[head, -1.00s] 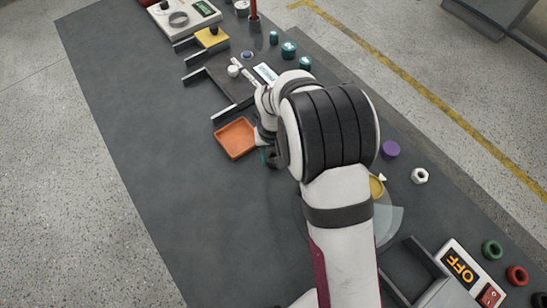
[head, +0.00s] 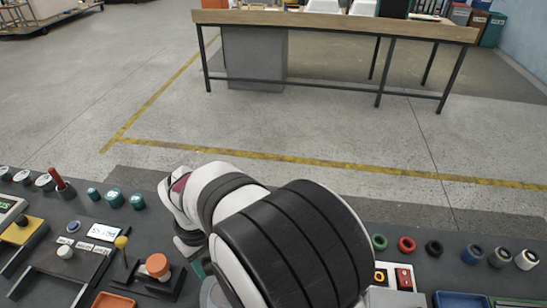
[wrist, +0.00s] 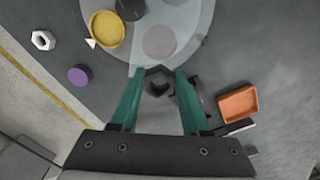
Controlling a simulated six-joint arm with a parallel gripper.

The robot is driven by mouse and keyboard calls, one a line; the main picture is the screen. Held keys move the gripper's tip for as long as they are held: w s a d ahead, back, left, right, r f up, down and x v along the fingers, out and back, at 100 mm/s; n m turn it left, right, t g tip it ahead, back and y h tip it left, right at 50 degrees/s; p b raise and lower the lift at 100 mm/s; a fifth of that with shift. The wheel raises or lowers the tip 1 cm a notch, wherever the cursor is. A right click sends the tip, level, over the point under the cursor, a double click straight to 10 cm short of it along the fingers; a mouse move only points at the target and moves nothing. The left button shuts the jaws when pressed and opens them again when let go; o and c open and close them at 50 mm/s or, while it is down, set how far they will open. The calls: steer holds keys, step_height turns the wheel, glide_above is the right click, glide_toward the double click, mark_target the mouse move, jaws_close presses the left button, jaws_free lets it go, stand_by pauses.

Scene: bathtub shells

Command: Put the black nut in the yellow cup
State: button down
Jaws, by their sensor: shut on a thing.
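In the wrist view, my gripper (wrist: 159,74) has its teal fingers closed on the black nut (wrist: 158,86), which sits between the fingertips. The yellow cup (wrist: 108,29), a shallow round dish, is up and left of the nut in the wrist view, apart from it. It lies over the edge of a pale see-through disc (wrist: 165,15). In the head view my arm hides the nut and the cup; only a bit of teal finger (head: 198,269) shows.
A purple round piece (wrist: 79,74) and a white nut (wrist: 42,40) lie left of the cup. A small white piece (wrist: 91,43) is beside the cup. An orange tray (wrist: 238,103) lies right of my gripper. Coloured rings, including a red one (head: 407,245), line the bench at right.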

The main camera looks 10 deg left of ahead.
steer(key=w+d+r+m, duration=0.2)
steer(key=d+r+m, duration=0.25)
steer(key=d, duration=0.45)
steer(key=w+d+r+m, duration=0.3)
steer(key=d+r, duration=0.3)
steer(key=d, duration=0.4)
steer(key=w+d+r+m, duration=0.25)
steer(key=d+r, duration=0.25)
steer(key=d, duration=0.4)
steer(key=a+f+n, duration=0.3)
steer(key=a+f, duration=0.3)
steer(key=s+a+f+n, duration=0.1)
steer(key=a+f+n, duration=0.3)
steer(key=a+f, duration=0.2)
steer(key=a+f+n, duration=0.4)
steer(key=a+f, duration=0.1)
steer(key=f, duration=0.3)
steer(key=shift+s+a, duration=0.3)
steer(key=shift+a, duration=0.1)
steer(key=f, duration=0.2)
steer(key=a+f, duration=0.1)
steer(key=shift+f, duration=0.75)
steer(key=shift+d, duration=0.1)
steer(key=shift+f, duration=0.6)
